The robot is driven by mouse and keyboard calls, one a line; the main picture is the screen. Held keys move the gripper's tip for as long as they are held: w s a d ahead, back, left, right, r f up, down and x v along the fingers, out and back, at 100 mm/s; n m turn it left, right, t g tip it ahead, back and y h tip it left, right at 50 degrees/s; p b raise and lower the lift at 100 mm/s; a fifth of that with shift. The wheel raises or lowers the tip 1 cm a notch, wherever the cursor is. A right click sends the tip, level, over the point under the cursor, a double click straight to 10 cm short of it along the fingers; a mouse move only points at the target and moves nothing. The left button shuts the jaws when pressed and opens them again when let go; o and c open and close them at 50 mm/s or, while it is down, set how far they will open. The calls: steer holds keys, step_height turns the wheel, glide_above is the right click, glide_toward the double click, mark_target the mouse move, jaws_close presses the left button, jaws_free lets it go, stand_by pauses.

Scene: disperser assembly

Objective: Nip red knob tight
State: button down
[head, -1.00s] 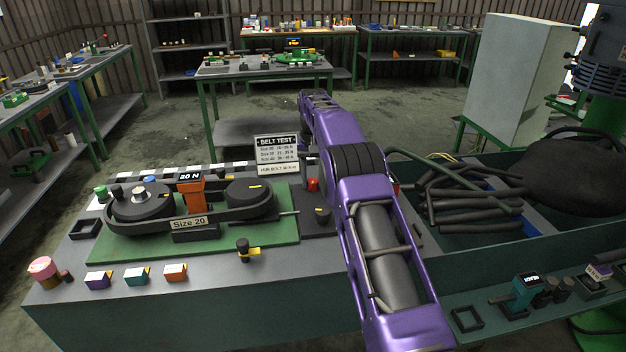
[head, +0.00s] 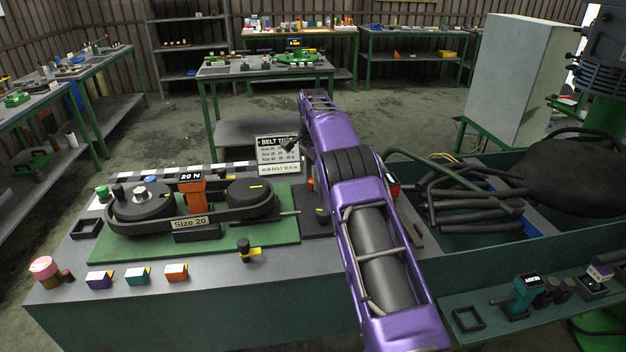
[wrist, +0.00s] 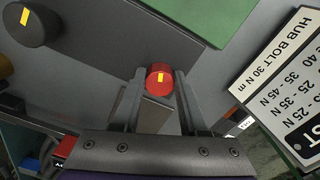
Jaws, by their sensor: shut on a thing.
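In the head view only a sliver of the red knob (head: 311,185) shows beside my purple arm. My fingers cannot be made out there, as the arm covers that part of the bench.
A black knob (wrist: 33,24) with a yellow mark is at the wrist view's upper left. The belt test sign (wrist: 290,85) stands close on the right. The belt rig (head: 190,205) on its green plate lies left of my arm. A bin of dark hoses (head: 470,195) is to the right.

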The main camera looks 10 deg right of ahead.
steer(key=m, duration=0.5)
steer(key=shift+w+m, duration=0.1)
steer(key=shift+m, duration=0.2)
steer(key=m, duration=0.4)
steer(key=shift+w+m, duration=0.1)
steer(key=shift+m, duration=0.3)
steer(key=shift+c, duration=2.2)
jaws_free()
